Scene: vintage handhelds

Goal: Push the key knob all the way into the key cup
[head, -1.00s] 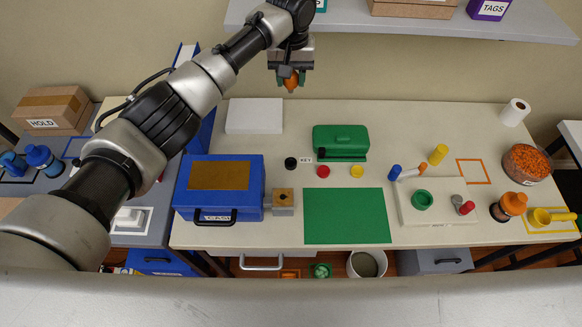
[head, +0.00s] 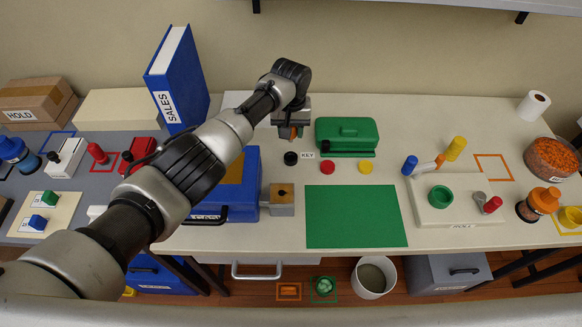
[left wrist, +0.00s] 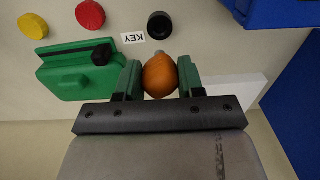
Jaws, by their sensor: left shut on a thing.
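My left gripper (head: 291,131) is shut on an orange rounded knob (left wrist: 160,78), which I take as the key knob; a grey tip sticks out beyond it in the left wrist view. A black round cup (head: 290,158) stands on the table beside the KEY label (head: 308,155), and I take it as the key cup. In the left wrist view the cup (left wrist: 159,25) lies just ahead of the knob's tip, apart from it. The gripper is behind the cup as the head view sees it; its exact height is unclear. My right gripper is not in view.
A green case (head: 346,132) stands close beside the gripper on the right. Red (head: 327,169) and yellow (head: 365,167) round pieces sit right of the cup. A blue box (head: 245,210) and a wood-topped block (head: 282,200) are nearer me. The green mat (head: 350,215) is clear.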

